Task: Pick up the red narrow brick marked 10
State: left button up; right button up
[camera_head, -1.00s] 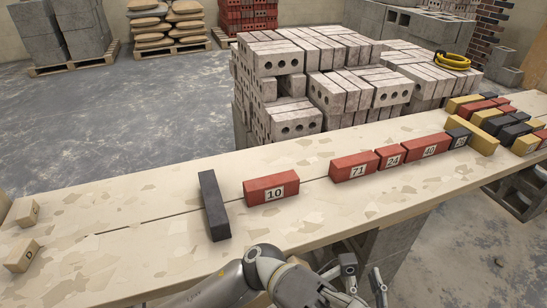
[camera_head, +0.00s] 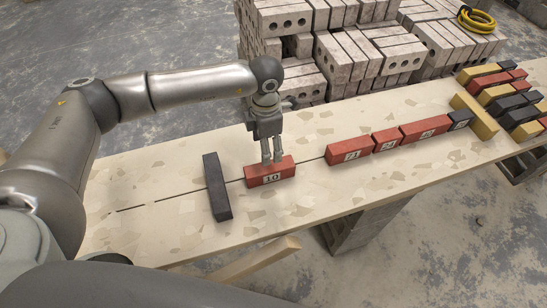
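The red narrow brick marked 10 (camera_head: 287,172) lies on the pale plank table, its label facing front. It lies just right of an upright-standing or lying dark grey brick (camera_head: 217,187), with a small gap between them. My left gripper (camera_head: 272,163) points down from above, with its two fingertips at the middle of the brick's top. The fingers look slightly apart and cover part of the top. I cannot tell whether they are shut on the brick. My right gripper is out of view.
Red bricks 71 (camera_head: 349,151), 24 (camera_head: 386,140) and 40 (camera_head: 424,129) lie in a row to the right. A yellow brick (camera_head: 475,116) and several mixed bricks lie beyond. Stacked perforated blocks (camera_head: 350,62) stand behind the table (camera_head: 300,222). The front strip is clear.

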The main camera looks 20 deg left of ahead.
aim_at(270, 166)
pick_arm(q)
jog(key=s+f, duration=0.2)
jog(key=shift+d+f, duration=0.1)
jog(key=shift+f, duration=0.3)
jog(key=shift+w+d+f+p, duration=0.1)
jog(key=shift+w+f+p, duration=0.05)
jog(key=shift+f, duration=0.85)
jog(key=shift+w+d+f+p, duration=0.1)
jog(key=shift+w+f+p, duration=0.05)
jog(key=shift+f, duration=0.9)
jog(key=shift+w+d+f+p, duration=0.1)
jog(key=shift+w+f+p, duration=0.05)
jog(key=shift+f, duration=0.85)
jog(key=shift+r, duration=0.15)
grip_shut()
